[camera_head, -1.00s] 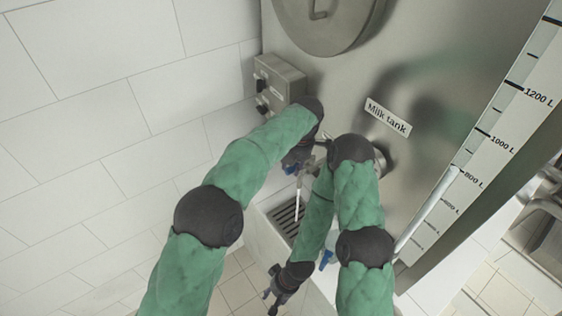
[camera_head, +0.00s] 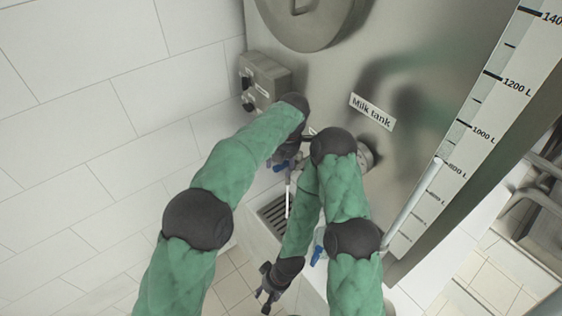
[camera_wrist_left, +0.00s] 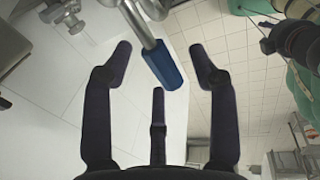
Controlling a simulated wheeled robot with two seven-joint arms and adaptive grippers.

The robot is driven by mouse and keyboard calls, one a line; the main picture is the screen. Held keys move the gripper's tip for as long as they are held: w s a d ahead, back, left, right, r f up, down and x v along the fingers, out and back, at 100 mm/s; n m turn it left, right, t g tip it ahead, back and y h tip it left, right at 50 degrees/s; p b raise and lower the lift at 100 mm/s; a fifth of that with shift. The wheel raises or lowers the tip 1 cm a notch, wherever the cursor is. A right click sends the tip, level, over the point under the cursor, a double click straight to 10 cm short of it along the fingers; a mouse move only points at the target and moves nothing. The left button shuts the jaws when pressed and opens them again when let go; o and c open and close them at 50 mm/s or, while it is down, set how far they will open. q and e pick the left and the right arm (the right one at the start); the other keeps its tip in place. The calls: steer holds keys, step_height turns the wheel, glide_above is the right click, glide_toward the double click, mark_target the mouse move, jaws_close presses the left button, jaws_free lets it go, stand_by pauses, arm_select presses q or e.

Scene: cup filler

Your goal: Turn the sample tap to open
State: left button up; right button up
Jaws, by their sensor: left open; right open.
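The sample tap's blue handle (camera_wrist_left: 162,66) shows in the left wrist view on a bare metal stem, lying between the fingers of my open left gripper (camera_wrist_left: 160,62). I see no clear grip on it. In the head view, my left gripper (camera_head: 288,160) is at the tank's lower front, partly hidden by my arms. A bit of blue (camera_head: 280,167) shows beside it, and a thin white tube or stream (camera_head: 287,200) runs down below it. My right gripper (camera_head: 268,285) is open and empty, low and away from the tap.
The steel milk tank (camera_head: 420,60) fills the back, with a level gauge (camera_head: 462,125) at right. A grey switch box (camera_head: 264,78) is on its left. A drain grate (camera_head: 272,212) lies below the tap. Another blue handle (camera_head: 318,256) shows near my right arm. A tiled wall (camera_head: 80,60) is at left.

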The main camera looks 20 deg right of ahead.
arm_select(q)
steer(key=shift+r, duration=0.15)
step_height(320, 180, up, 11)
steer(key=s, duration=0.2)
steer(key=shift+s+d+r, duration=0.15)
steer(key=shift+d+r, duration=0.05)
steer(key=shift+d, duration=0.1)
stand_by(0.9)
